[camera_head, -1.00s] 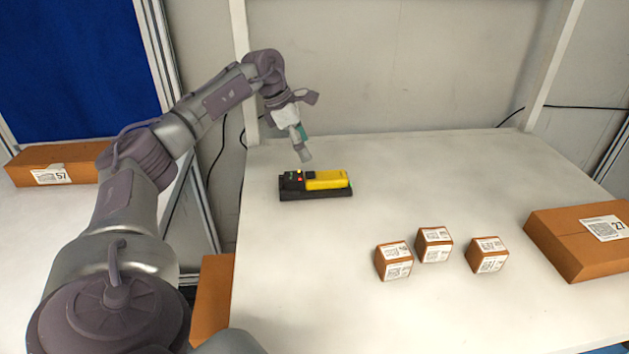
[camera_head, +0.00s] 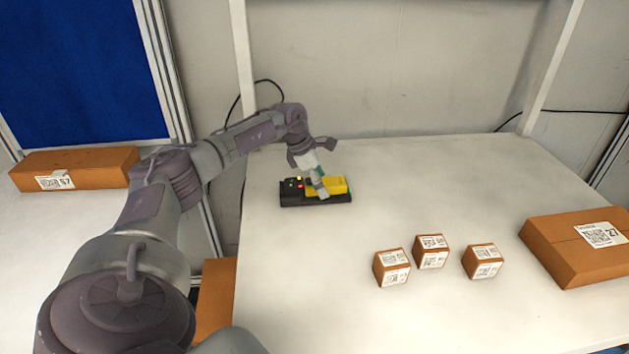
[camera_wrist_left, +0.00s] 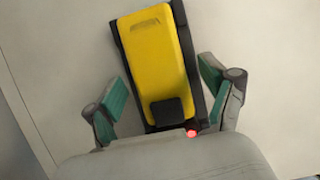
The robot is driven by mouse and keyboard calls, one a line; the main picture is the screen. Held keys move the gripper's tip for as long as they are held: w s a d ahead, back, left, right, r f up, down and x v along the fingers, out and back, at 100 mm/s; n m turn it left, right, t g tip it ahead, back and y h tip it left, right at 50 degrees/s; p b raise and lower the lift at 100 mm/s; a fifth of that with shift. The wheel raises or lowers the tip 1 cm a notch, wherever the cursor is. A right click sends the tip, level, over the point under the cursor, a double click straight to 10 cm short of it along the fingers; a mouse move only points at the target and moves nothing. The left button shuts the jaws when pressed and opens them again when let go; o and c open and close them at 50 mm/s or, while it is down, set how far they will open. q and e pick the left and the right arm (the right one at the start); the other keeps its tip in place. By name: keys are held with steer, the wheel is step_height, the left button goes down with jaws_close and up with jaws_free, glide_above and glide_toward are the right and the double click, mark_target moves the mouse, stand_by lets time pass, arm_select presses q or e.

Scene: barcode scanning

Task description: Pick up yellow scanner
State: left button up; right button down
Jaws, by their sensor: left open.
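The yellow scanner (camera_head: 338,185) lies in its black base (camera_head: 318,202) near the back left of the table. In the left wrist view the scanner (camera_wrist_left: 156,55) lies between my fingers, with the black base's rim (camera_wrist_left: 187,40) around it. My left gripper (camera_head: 320,190) is right over the scanner and hides part of it. In the left wrist view the left gripper (camera_wrist_left: 162,100) is open, one green-padded finger on each side of the scanner, with gaps to both. A red light shows at the base's near end. My right gripper is not in view.
Three small labelled boxes (camera_head: 431,251) stand at the middle front of the table (camera_head: 420,180). A larger carton (camera_head: 570,255) lies at the right. Another carton (camera_head: 75,168) lies on the left surface. The table around the scanner base is clear.

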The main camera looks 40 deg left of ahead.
arm_select(q)
steer(key=shift+c, duration=0.3)
steer(key=c, duration=1.4)
steer(key=shift+r, duration=0.15)
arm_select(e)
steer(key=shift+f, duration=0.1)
